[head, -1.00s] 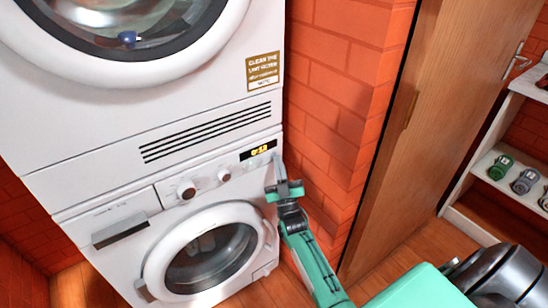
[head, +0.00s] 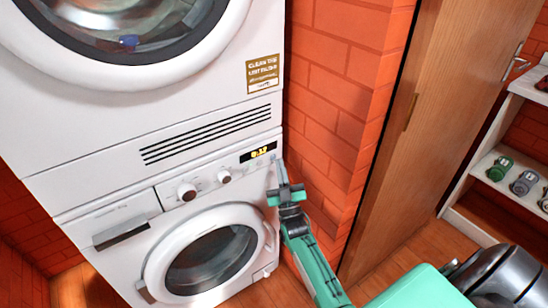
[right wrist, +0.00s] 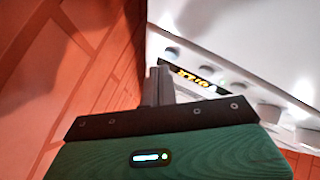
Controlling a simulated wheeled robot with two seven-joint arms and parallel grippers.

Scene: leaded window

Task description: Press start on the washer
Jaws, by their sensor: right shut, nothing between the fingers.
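The white washer (head: 130,270) is the lower machine, with a round glass door (head: 212,258). Its control panel has two knobs (head: 187,192), (head: 224,176) and a lit yellow display (head: 258,152) too blurred to read surely. The display also shows in the right wrist view (right wrist: 190,78). My right gripper (head: 279,167) is shut and empty, its fingertips at the panel's right end, just right of and below the display. In the right wrist view its fingers (right wrist: 158,76) point toward the panel edge. I cannot tell whether they touch it. The start button is not clearly visible. My left gripper is not in view.
A white dryer (head: 90,120) is stacked above the washer. An orange brick wall (head: 335,90) stands close on the right, then a wooden door (head: 450,110). Wooden floor shows below.

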